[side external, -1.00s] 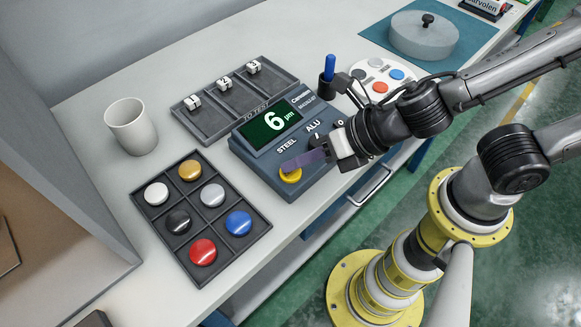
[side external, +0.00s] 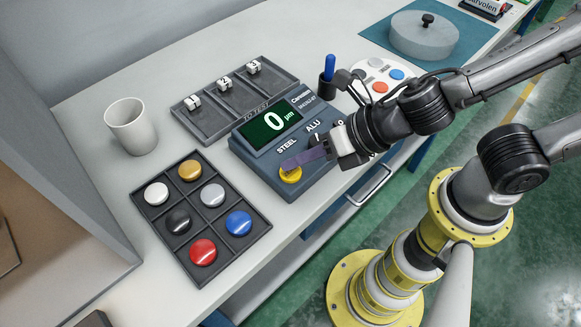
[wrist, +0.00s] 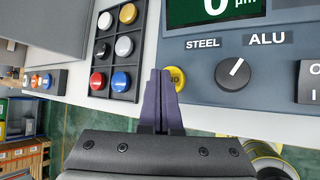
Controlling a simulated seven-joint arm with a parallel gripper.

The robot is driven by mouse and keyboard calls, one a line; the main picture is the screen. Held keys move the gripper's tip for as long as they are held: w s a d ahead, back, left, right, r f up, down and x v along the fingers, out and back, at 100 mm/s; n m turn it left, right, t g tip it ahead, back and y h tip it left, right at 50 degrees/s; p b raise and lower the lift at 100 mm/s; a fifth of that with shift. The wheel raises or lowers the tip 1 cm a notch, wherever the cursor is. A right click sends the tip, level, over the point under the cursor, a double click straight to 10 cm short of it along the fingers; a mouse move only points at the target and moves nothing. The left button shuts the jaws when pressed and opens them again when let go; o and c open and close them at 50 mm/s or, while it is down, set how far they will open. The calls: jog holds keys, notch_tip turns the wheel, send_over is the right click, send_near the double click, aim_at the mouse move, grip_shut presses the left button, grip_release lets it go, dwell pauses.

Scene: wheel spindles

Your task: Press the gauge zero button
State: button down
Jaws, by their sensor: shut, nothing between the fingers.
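The gauge (side external: 262,146) is a dark blue-grey box with a green display (side external: 271,127) that reads 0 µm. Its round yellow zero button (side external: 291,175) is at the lower front corner; it also shows in the wrist view (wrist: 178,80), partly hidden by a finger. My gripper (side external: 284,167) is shut and empty, with its purple fingertips at the button's upper edge. In the wrist view my fingertips (wrist: 160,72) overlap the left side of the button. I cannot tell whether they press it down. The selector knob (wrist: 233,73) sits below the STEEL and ALU labels.
A black tray (side external: 214,247) of several coloured caps lies left of the gauge. A tray (side external: 206,133) with numbered white pieces stands behind it.

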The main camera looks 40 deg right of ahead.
aim_at(297, 173)
jog(key=shift+r, duration=0.25)
jog(key=shift+r, duration=0.1)
jog(key=shift+r, duration=2.4)
